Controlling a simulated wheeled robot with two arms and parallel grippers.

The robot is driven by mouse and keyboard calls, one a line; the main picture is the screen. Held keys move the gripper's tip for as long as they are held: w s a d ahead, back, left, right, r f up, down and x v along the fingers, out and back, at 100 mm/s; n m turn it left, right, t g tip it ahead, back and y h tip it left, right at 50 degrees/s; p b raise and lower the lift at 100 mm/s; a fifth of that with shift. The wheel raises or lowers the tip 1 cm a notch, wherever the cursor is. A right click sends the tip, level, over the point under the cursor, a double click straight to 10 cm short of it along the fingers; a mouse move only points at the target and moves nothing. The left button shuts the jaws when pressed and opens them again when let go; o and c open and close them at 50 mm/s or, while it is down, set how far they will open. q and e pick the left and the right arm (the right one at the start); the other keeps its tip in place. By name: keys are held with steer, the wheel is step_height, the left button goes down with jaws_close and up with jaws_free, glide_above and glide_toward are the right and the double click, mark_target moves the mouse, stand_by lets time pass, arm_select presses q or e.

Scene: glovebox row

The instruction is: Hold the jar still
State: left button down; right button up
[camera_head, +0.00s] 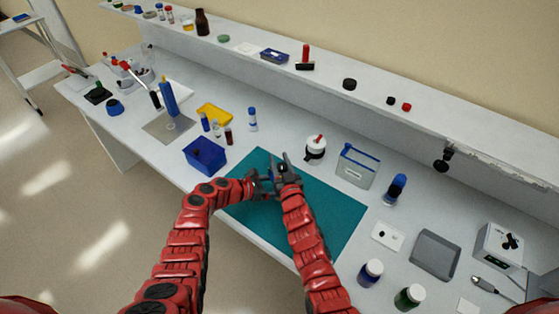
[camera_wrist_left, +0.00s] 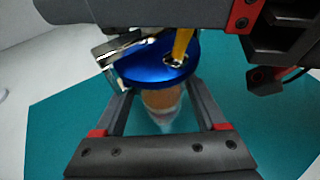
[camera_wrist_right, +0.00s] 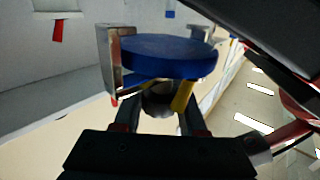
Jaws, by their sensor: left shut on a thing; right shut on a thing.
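The jar (camera_wrist_left: 163,102) is small and clear with orange-brown contents. It shows between the fingers of my left gripper (camera_head: 264,186) in the left wrist view, and that gripper is shut on it. A round blue lid (camera_wrist_left: 150,66) sits at the jar's top; it also shows as a blue disc in the right wrist view (camera_wrist_right: 165,54). My right gripper (camera_head: 287,172) is shut on the lid, with a silver piece and a yellow piece at the lid's sides. In the head view both grippers meet above the teal mat (camera_head: 335,212) and mostly hide the jar.
A blue bin (camera_head: 205,156) stands left of the mat. A white pot with a red knob (camera_head: 315,150) and a grey-blue holder (camera_head: 356,168) stand behind it. Much of the mat is bare.

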jaws_close()
steer(key=shift+s+d+f+h, duration=0.15)
steer(key=shift+d+f, duration=0.05)
steer(key=shift+f, duration=0.25)
steer(key=shift+s+d+f+h, duration=0.1)
steer(key=shift+d+f+h, duration=0.1)
steer(key=shift+f, duration=0.2)
steer(key=shift+s+f+m+h, duration=0.15)
steer(key=shift+f+m+h, duration=0.15)
steer(key=shift+m+h, duration=0.2)
steer(key=shift+w+a+r+h, duration=0.15)
steer(key=shift+w+r+h, duration=0.05)
steer(key=shift+r, duration=0.25)
steer(key=shift+w+a+r+h, duration=0.1)
steer(key=shift+w+r+h, duration=0.1)
steer(key=shift+r, duration=0.65)
steer(key=o, duration=1)
jaws_free()
steer(key=shift+o, duration=0.2)
steer(key=shift+f, duration=0.1)
